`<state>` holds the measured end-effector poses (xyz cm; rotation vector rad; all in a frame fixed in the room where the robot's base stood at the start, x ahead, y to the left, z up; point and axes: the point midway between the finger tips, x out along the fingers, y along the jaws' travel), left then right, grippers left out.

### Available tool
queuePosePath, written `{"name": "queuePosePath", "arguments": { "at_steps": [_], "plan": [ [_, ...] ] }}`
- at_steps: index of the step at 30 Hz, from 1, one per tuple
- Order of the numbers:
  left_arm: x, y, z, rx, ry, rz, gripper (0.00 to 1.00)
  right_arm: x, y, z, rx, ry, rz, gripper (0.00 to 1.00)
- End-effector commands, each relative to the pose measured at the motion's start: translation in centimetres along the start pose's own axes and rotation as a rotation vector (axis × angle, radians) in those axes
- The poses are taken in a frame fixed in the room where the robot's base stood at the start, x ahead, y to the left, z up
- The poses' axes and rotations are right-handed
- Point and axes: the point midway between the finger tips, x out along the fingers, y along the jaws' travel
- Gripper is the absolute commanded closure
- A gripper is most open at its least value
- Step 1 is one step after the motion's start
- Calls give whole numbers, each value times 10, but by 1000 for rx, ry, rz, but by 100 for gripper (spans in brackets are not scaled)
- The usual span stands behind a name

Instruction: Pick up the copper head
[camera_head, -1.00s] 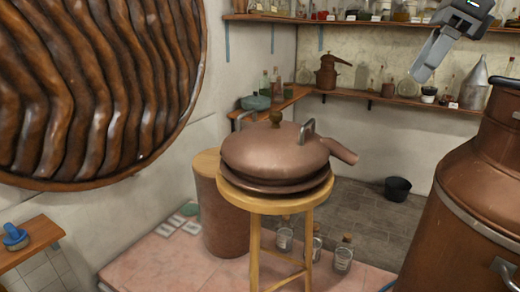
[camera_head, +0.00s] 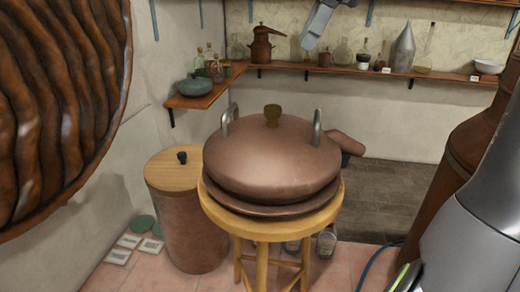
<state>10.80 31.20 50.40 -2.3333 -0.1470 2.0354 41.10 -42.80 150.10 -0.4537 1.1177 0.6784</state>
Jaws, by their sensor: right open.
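The copper head (camera_head: 270,160) is a squat copper dome with a dark knob on top, two upright grey handles (camera_head: 317,128) and a short spout at the right. It sits on a round wooden stool (camera_head: 270,230) in the middle of the view. My right gripper (camera_head: 318,27) shows only in part at the top edge, as a light grey finger, open. In the picture it is above the copper head and apart from it. My left gripper is not in view.
A copper barrel with a wooden lid (camera_head: 173,172) stands left of the stool. A large copper vessel (camera_head: 465,150) is at the right, partly behind my arm. A shelf (camera_head: 350,70) with bottles runs along the back wall. Glass jars stand on the floor behind the stool.

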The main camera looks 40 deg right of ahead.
Motion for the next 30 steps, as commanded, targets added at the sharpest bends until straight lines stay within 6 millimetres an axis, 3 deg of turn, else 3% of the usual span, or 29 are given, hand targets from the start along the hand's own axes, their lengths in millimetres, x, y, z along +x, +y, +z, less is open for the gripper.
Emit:
{"name": "queuePosePath", "arguments": {
  "at_steps": [3, 8, 12, 18, 23, 30],
  "plan": [
    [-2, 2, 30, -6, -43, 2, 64, 24, 1, -1, -1, 2, 6, 43],
    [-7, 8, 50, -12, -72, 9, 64, 56, 1, 0, 0, 2, 6, 43],
    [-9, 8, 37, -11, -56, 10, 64, 83, 1, 0, -1, 3, 6, 43],
    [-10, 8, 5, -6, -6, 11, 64, 105, 0, 0, 1, 1, 2, 43],
    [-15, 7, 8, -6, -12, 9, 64, 112, -1, 2, 1, 2, 3, 43],
    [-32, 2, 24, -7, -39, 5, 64, 143, -4, 4, 1, 4, 3, 43]
  ]
}}
